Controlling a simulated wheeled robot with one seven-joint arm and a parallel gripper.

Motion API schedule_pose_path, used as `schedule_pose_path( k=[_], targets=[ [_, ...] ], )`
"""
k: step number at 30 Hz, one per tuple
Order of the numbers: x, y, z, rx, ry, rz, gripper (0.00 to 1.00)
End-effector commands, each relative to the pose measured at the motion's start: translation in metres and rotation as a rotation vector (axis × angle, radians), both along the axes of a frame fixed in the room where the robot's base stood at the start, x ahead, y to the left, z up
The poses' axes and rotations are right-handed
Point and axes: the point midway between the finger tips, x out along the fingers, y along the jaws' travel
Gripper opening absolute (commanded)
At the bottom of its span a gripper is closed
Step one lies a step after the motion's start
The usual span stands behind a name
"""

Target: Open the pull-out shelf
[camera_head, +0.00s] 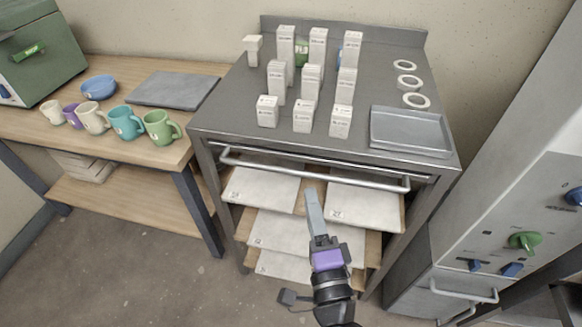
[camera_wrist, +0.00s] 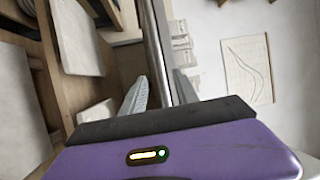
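The pull-out shelf's long metal bar handle (camera_head: 360,183) runs across the front of the grey metal bench, just under its top. The shelf itself seems pushed in; only its front edge shows behind the bar. My gripper (camera_head: 311,196) is just in front of and slightly below the middle of the bar, pointing at it. In the wrist view the bar (camera_wrist: 152,40) runs down between the two parted fingers of my gripper (camera_wrist: 160,90). The fingers look open, with gaps beside the bar. I cannot tell how deep the bar sits between them.
White boxes (camera_head: 303,115), tape rings (camera_head: 415,100) and a grey tray (camera_head: 410,131) stand on the bench top (camera_head: 235,107). White bags (camera_head: 262,187) lie on racks below. A mug table (camera_head: 150,155) is at left, a grey cabinet (camera_head: 480,220) at right. Floor in front is clear.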

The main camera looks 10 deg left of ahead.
Motion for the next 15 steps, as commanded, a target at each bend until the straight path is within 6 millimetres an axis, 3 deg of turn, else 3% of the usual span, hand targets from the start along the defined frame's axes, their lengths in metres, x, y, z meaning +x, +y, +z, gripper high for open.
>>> schedule_pose_path(
  k=[5,15],
  targets=[
    [0.01,0.003,0.004,0.012,0.003,0.001,0.36],
    [0.055,0.021,0.013,0.008,0.002,0.002,0.36]
  ],
)
